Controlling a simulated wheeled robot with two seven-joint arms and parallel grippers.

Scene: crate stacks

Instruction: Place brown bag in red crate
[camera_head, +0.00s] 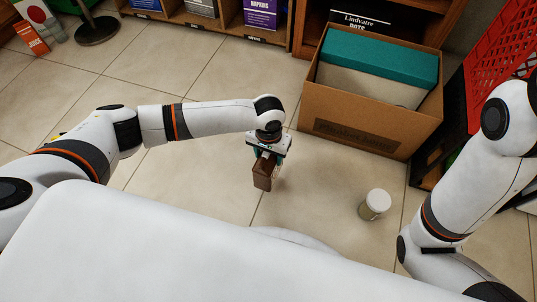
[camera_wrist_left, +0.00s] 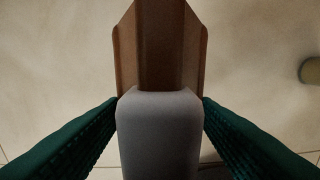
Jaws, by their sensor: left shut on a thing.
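A brown bag (camera_head: 263,175) hangs below my left gripper (camera_head: 268,153) in the middle of the head view, above the tiled floor. The left gripper is shut on the bag; in the left wrist view the brown bag (camera_wrist_left: 160,45) shows between the two green fingers (camera_wrist_left: 160,120). The red crate (camera_head: 500,60) stands at the right edge of the head view, partly cut off by the frame and partly behind my right arm. The bag is well apart from it, to its left. My right gripper is out of the picture.
A cardboard box (camera_head: 368,125) with a teal box (camera_head: 380,52) in it stands between the bag and the red crate. A white-lidded jar (camera_head: 375,204) stands on the floor in front. Wooden shelves (camera_head: 270,36) line the back.

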